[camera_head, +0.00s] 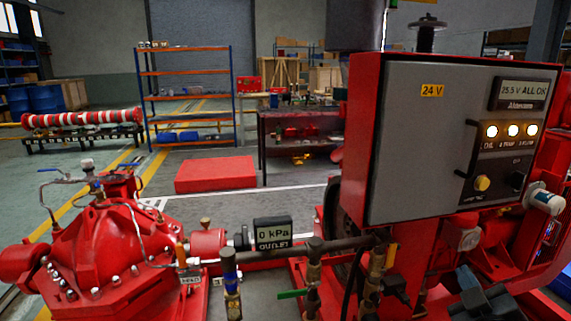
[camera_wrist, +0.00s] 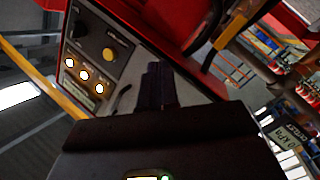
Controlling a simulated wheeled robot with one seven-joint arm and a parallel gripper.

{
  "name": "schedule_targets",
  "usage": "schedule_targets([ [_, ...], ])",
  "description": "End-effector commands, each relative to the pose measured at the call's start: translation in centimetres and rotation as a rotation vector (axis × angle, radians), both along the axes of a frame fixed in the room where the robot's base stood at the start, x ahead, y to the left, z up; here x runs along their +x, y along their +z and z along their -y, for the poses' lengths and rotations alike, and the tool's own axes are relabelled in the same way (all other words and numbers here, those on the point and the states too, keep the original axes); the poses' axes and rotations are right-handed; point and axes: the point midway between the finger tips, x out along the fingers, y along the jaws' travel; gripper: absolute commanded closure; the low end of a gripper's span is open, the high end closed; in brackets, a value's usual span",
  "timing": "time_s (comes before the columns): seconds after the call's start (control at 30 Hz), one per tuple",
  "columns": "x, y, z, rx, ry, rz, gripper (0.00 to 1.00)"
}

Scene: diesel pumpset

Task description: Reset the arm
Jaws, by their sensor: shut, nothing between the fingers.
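My gripper (camera_wrist: 158,85) shows in the wrist view as two dark fingers held together, shut and empty. The fingers are in front of the grey control panel (camera_wrist: 118,62), which is tilted in this view, and I see no clear contact. In the head view, the dark end of my gripper (camera_head: 467,278) is low at the right, below the grey control panel (camera_head: 425,140) in its red frame. The panel has a yellow button (camera_head: 482,183), three lit lamps (camera_head: 513,131) and a display (camera_head: 520,92) reading 25.5 V ALL OK.
A red pump (camera_head: 110,255) stands at the lower left. A pipe (camera_head: 275,254) with an outlet gauge (camera_head: 272,232) reading 0 kPa runs from it toward the panel side. Valves with coloured handles (camera_head: 293,294) stand at the bottom middle. Open floor lies behind, around a red block (camera_head: 215,174).

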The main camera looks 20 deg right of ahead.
Motion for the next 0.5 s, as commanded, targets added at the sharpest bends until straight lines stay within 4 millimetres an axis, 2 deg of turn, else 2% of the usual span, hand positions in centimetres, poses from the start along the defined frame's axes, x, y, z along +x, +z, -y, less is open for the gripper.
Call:
schedule_targets([
  [0.03, -1.0, -1.5, -2.5, 0.034, 0.051, -0.005, 1.00],
  [0.2, -4.4, -4.4, -9.4, 0.151, 0.199, 0.007, 1.00],
  [0.33, -7.8, -5.8, -14.0, 0.252, 0.295, 0.013, 1.00],
  [0.5, -12.9, -6.4, -19.2, 0.398, 0.402, 0.019, 1.00],
])
